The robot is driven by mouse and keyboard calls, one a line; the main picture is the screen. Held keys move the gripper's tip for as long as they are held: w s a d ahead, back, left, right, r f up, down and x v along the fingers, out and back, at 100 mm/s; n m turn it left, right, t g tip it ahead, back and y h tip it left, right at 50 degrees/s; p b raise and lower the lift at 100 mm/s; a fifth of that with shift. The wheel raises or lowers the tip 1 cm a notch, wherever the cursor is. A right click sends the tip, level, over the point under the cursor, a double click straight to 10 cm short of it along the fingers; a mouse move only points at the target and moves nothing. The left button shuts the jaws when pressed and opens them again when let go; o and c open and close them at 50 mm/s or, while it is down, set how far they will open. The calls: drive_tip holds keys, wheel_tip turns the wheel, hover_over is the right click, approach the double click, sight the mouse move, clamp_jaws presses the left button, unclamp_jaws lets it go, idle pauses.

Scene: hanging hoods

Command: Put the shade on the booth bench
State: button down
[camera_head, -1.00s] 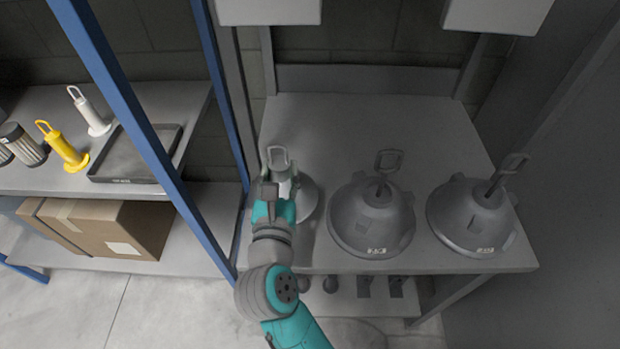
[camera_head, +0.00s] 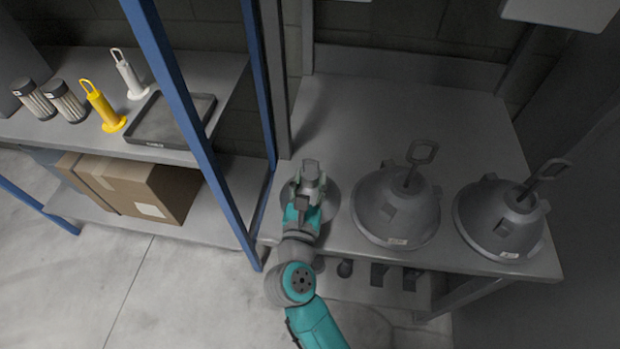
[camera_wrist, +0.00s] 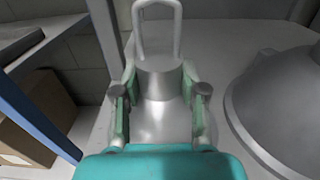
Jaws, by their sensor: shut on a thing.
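A pale grey shade with a neck and an upright loop handle is in my gripper (camera_head: 309,188). In the wrist view its neck (camera_wrist: 160,78) is between the two fingers, with the loop above. In the head view its round, flared lower part (camera_head: 331,199) shows around the gripper, at the left end of the grey booth bench (camera_head: 420,110). Whether its underside touches the bench is hidden. Two larger dark grey domed hoods with loop handles stand on the bench, a middle one (camera_head: 392,215) and a right one (camera_head: 497,225).
Left is a blue-posted shelf unit (camera_head: 170,75) with a yellow handled thing (camera_head: 103,108), a white one (camera_head: 129,76), a dark tray (camera_head: 150,138) and ribbed cylinders. A cardboard box (camera_head: 145,187) lies below. The bench behind the hoods is clear.

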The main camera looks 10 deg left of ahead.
drive_tip(key=c, duration=0.6)
unclamp_jaws()
drive_tip(key=shift+f, duration=0.15)
drive_tip(key=shift+c, duration=0.2)
drive_tip(key=shift+s, duration=0.15)
drive_tip(key=s, duration=1.1)
drive_tip(key=shift+s+a, duration=0.2)
drive_tip(key=shift+s, duration=0.15)
